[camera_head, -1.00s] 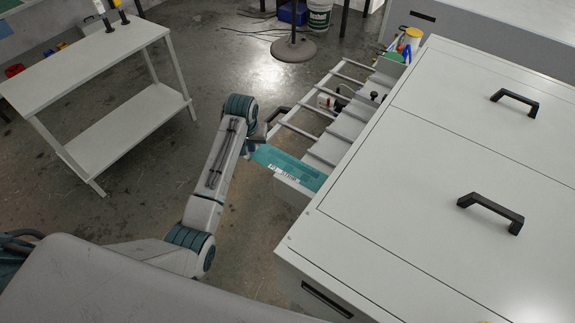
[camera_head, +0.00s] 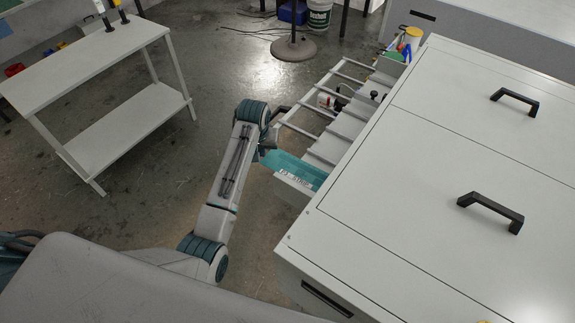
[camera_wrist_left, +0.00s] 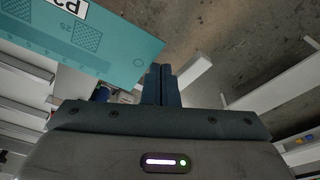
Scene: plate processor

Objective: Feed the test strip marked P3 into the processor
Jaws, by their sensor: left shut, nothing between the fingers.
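The teal test strip (camera_head: 297,168) lies on the near end of the processor's feed table (camera_head: 292,185), its far end at the processor (camera_head: 400,185) body. A white label on it seems to read P3 in the head view. In the left wrist view the strip (camera_wrist_left: 100,38) shows printed patches and a partly cut-off label. My left gripper (camera_head: 266,150) is at the strip's outer end; its fingers (camera_wrist_left: 161,84) are shut with nothing between them, close beside the strip's edge. I cannot tell whether they touch it. My right gripper is not in view.
The feed table has open rails (camera_head: 318,122) on its outer side. Small coloured items and bottles (camera_head: 408,45) stand at its far end. A white two-shelf table (camera_head: 85,65) is at the left. The floor between is mostly clear, with a round stand base (camera_head: 294,48) behind.

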